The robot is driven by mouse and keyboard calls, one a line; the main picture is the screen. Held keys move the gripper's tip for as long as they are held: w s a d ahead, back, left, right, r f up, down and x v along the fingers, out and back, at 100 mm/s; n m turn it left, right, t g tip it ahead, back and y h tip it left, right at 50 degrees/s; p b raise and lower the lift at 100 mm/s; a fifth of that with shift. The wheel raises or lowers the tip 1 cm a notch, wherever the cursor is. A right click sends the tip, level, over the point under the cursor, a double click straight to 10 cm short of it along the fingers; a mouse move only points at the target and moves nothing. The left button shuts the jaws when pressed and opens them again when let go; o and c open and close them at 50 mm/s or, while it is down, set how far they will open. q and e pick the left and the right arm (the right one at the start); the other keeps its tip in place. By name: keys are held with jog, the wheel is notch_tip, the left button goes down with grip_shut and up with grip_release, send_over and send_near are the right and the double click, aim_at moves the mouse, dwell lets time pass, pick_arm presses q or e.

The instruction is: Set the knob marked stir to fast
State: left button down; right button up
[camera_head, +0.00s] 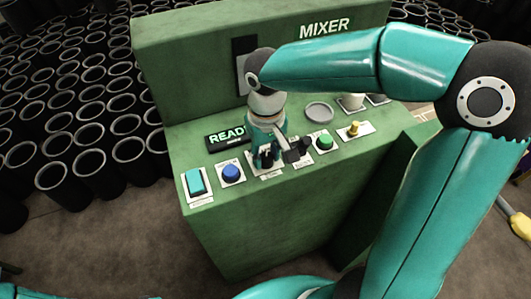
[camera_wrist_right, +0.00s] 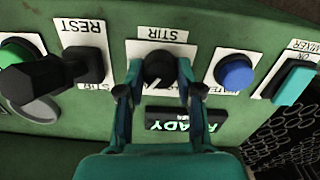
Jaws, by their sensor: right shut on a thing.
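The stir knob (camera_wrist_right: 160,68) is a black round knob on a white plate labelled STIR, upside down in the right wrist view. A small light mark shows near its lower edge, but its setting cannot be read. In the head view the knob is largely hidden by my right gripper (camera_head: 277,158), which points down at the green panel (camera_head: 222,207). In the right wrist view the fingers of my right gripper (camera_wrist_right: 159,82) are on both sides of the knob, closed on it. My left gripper is not in view.
A display (camera_head: 228,136) reads READY. Black sleeves (camera_head: 90,162) stand at left.

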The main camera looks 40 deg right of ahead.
aim_at(266, 156)
jog(key=o, duration=1.2)
jog(key=shift+c, duration=0.2)
jog(key=shift+r, duration=0.1)
notch_tip(266, 156, up, 12)
